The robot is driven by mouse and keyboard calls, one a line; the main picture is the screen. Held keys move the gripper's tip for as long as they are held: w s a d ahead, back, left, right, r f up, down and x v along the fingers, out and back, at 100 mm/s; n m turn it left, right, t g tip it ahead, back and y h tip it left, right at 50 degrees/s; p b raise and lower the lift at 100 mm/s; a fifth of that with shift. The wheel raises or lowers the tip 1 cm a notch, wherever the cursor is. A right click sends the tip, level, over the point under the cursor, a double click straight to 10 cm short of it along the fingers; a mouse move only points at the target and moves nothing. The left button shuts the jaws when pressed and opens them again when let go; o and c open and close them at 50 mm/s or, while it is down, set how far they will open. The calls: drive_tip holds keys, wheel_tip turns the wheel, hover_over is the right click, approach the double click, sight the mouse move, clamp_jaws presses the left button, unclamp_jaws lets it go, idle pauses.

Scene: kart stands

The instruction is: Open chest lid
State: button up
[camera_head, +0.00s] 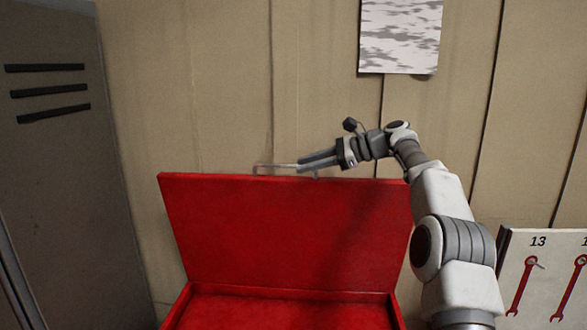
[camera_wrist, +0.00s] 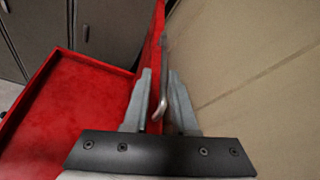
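The red chest (camera_head: 285,310) stands below the wall with its lid (camera_head: 285,230) raised nearly upright, so its inner face and the inside show. A thin metal handle (camera_head: 275,168) runs along the lid's top edge. My gripper (camera_head: 300,163) is at the right end of this handle, level with the top edge. In the wrist view, the fingers of my gripper (camera_wrist: 159,75) are parted, one on each side of the lid's edge (camera_wrist: 152,40). The bent end of the handle (camera_wrist: 160,108) lies between them, with gaps showing; no firm grip shows.
The tan panelled wall (camera_head: 230,90) is close behind the lid. A grey locker (camera_head: 55,160) stands at the left. A board with red wrench pictures (camera_head: 540,275) is at the lower right, and a patterned sheet (camera_head: 400,35) hangs above my arm.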

drive_tip(key=v, duration=0.7)
drive_tip(key=shift+s+d, duration=0.1)
